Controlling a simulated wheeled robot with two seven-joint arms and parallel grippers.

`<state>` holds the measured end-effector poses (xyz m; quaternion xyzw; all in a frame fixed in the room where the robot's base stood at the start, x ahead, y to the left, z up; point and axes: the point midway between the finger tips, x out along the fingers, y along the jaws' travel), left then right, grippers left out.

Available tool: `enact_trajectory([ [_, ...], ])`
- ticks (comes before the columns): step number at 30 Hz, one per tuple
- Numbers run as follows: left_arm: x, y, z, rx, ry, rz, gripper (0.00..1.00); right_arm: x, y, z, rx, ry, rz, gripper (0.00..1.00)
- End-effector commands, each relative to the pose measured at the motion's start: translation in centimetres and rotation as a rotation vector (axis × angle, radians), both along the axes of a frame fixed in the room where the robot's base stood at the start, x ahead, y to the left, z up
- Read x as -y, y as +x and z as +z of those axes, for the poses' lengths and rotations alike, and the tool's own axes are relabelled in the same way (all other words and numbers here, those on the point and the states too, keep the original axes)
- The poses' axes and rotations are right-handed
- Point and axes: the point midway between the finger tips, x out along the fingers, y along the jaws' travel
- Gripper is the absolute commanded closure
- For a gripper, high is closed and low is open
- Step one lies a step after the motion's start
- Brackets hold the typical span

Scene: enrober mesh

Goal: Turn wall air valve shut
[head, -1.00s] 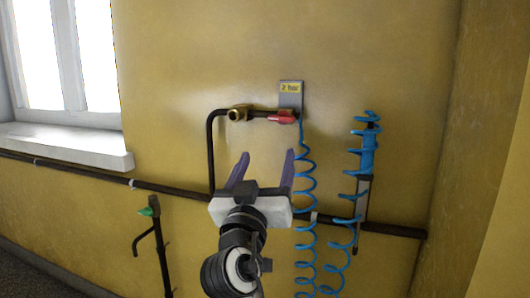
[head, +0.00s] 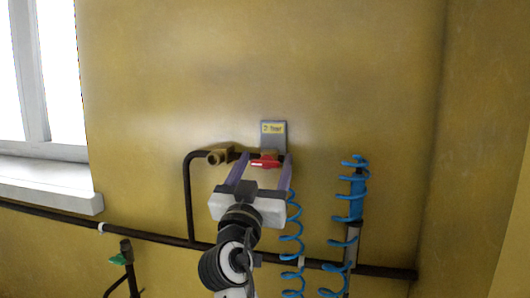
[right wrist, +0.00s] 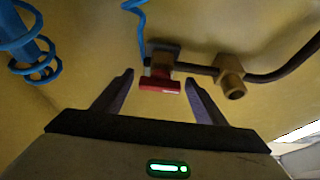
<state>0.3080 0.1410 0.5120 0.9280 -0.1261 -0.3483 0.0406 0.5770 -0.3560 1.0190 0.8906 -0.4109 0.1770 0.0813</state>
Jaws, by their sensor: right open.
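The wall air valve has a red handle (head: 265,163) on a black pipe, below a grey plate with a yellow label (head: 273,128). The handle lies roughly level, along the pipe. My right gripper (head: 264,160) is open in front of it, its two purple fingers reaching to either side of the handle. In the right wrist view the red handle (right wrist: 160,85) shows between and just beyond the fingertips (right wrist: 159,75); I cannot tell whether they touch it. My left gripper is not in view.
A brass fitting (head: 219,156) sits on the pipe just left of the valve. Blue coiled hoses (head: 291,240) hang below and right, one around a blue tool (head: 357,195). A green-handled valve (head: 119,259) is lower left. A window is at left.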

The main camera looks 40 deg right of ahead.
Motion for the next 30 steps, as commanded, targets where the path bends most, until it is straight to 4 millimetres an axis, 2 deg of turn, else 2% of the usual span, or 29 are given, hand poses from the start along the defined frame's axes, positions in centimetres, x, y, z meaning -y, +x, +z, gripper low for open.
enact_trajectory([
  [9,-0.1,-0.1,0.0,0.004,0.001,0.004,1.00,0.2,0.1,0.0,0.000,0.000,0.001,0.34],
  [15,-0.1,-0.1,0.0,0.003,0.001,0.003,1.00,0.1,0.1,0.0,-0.001,-0.001,0.001,0.68],
  [17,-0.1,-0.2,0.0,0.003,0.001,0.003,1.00,0.1,0.1,0.0,-0.001,-0.001,0.001,0.76],
  [30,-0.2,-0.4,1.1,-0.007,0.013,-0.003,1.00,0.2,0.0,0.4,-0.083,-0.072,-0.001,0.76],
])
